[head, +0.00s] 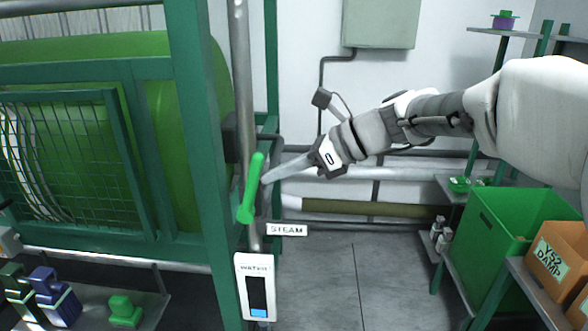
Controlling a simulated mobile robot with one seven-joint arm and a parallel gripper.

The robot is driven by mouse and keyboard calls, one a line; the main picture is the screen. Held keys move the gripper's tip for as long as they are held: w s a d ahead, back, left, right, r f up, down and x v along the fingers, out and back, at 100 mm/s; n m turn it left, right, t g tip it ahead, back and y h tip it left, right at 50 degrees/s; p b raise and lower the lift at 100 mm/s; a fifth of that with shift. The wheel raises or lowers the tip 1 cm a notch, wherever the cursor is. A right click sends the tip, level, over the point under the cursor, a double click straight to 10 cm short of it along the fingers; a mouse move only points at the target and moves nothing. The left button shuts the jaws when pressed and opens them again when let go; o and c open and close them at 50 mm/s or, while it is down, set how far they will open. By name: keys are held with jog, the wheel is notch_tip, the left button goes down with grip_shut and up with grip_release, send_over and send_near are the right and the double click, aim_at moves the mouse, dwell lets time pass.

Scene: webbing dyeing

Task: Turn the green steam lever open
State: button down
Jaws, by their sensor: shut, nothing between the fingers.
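The green steam lever (251,188) stands nearly upright on the grey vertical pipe in the head view, its top leaning slightly right. A white "STEAM" label (287,230) sits just below and right of it. My gripper (266,180) comes in from the right, its narrow fingers closed together and empty. The fingertips are right beside the lever's right side, around its middle. I cannot tell whether they touch it.
A green frame with a mesh guard (70,165) and drum fills the left. A water gauge (256,287) is below the lever. A green bin (500,250) and an orange "Y52 DAMP" box (556,262) stand at right. The floor between is clear.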

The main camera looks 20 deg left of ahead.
aim_at(260, 166)
jog(key=p, duration=0.1)
jog(key=a+r+p, duration=0.1)
jog(key=p, duration=0.1)
jog(key=shift+s+r+h, duration=0.15)
jog(key=shift+r+h, duration=0.05)
jog(key=shift+h, duration=0.2)
jog(key=shift+s+a+r+p, duration=0.15)
jog(key=shift+a+p, duration=0.35)
jog(key=shift+p, duration=0.5)
jog(key=shift+s+a, duration=0.1)
jog(key=shift+a, duration=0.25)
